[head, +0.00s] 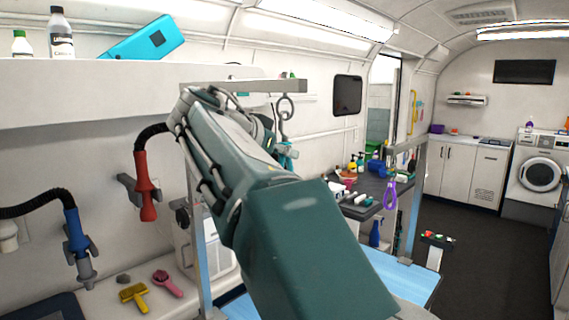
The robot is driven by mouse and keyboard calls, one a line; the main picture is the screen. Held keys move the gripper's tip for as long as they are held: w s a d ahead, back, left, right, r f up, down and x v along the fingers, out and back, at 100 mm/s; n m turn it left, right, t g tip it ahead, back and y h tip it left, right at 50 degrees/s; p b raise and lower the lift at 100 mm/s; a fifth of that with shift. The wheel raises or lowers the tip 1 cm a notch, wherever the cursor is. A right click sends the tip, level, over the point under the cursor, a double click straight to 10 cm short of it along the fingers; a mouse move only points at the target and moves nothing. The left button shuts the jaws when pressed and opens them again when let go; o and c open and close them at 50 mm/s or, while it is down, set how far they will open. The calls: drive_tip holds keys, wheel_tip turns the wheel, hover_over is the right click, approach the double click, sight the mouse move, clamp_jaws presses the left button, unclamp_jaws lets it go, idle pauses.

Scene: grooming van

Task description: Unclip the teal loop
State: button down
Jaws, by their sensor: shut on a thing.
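The teal loop (289,153) shows as a small bunched patch below a grey metal clip (285,108), which hangs from a horizontal bar (245,87). My arm crosses the middle of the head view and covers much of this area. My gripper (274,143) is only partly visible behind the arm, at the teal loop. It is shut on the loop. The fingertips and the exact grip are hidden. I cannot tell whether the loop is still joined to the clip.
A purple loop (390,194) hangs from a post at the right. A dark table (369,210) holds several bottles. Red (145,190) and blue (76,240) hose nozzles hang at the left.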

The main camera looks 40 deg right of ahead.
drive_tip(key=shift+r, duration=0.65)
drive_tip(key=shift+a, duration=0.15)
drive_tip(key=shift+s+a, duration=0.2)
drive_tip(key=shift+a, duration=1.95)
drive_tip(key=shift+f+v, duration=0.15)
drive_tip(key=shift+v, duration=0.85)
drive_tip(key=shift+f+v, duration=0.15)
drive_tip(key=shift+v, duration=0.9)
drive_tip(key=shift+a, duration=0.1)
